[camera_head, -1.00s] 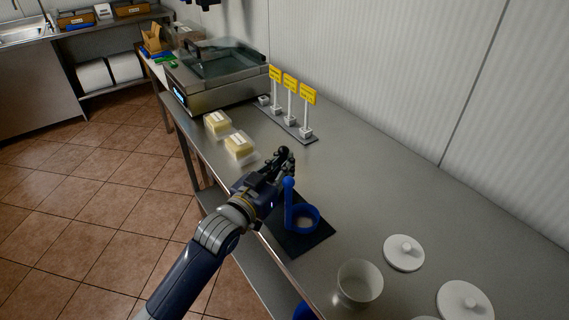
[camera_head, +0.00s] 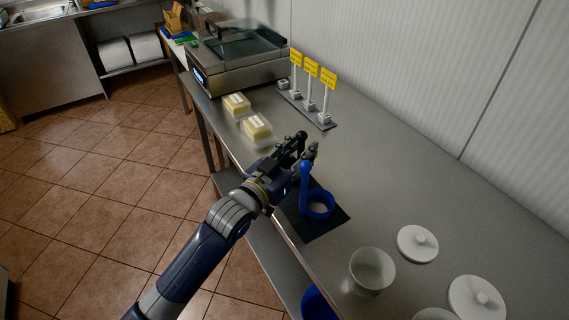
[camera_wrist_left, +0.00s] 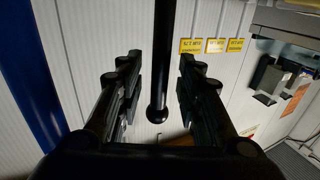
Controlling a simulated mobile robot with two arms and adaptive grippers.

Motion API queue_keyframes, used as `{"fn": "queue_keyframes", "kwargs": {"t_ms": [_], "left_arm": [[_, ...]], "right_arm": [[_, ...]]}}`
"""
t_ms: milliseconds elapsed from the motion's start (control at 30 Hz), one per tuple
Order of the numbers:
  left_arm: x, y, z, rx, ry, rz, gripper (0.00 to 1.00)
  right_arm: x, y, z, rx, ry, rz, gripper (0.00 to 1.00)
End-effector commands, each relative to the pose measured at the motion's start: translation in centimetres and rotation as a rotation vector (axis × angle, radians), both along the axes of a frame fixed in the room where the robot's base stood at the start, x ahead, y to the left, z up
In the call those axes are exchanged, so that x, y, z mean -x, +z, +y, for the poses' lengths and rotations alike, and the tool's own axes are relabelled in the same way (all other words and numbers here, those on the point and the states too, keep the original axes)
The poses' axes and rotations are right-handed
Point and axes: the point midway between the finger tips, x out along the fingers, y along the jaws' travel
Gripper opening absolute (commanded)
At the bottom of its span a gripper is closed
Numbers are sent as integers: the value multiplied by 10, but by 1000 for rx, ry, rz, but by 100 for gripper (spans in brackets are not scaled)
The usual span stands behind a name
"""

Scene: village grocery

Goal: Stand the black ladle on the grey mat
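The black ladle shows in the left wrist view as a slim black handle (camera_wrist_left: 164,50) with a round knob at its end, between my fingers. Its bowl is out of that view, and in the head view I cannot make it out clearly behind my gripper. My left gripper (camera_head: 308,145) is over the counter just behind the dark grey mat (camera_head: 298,223). Its fingers are spread on either side of the handle, with gaps visible. A blue ladle-like piece (camera_head: 318,205) with a round cup and upright handle stands on the mat, close to the gripper. My right gripper is out of view.
Two butter packs (camera_head: 256,127) and a glass-topped scale (camera_head: 240,62) lie farther back. Yellow price signs (camera_head: 312,68) stand on a strip near the wall. A white pot (camera_head: 371,270) and white lids (camera_head: 418,243) are at the front right. The counter's middle right is clear.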

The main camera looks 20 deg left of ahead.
Motion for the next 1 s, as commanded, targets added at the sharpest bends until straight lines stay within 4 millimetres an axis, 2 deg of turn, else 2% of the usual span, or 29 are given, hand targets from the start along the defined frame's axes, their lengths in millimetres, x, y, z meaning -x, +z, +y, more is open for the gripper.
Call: {"fn": "queue_keyframes", "kwargs": {"t_ms": [300, 500, 700, 1000], "left_arm": [[63, -3, 24, 0, 0, 3, 33], [90, -2, 35, -1, 1, 2, 33], [101, 0, 39, 0, 0, 0, 33], [101, 1, 39, 0, 0, -1, 33]], "right_arm": [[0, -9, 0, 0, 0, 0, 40], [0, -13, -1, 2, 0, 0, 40], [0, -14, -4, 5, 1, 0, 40], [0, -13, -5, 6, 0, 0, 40]]}}
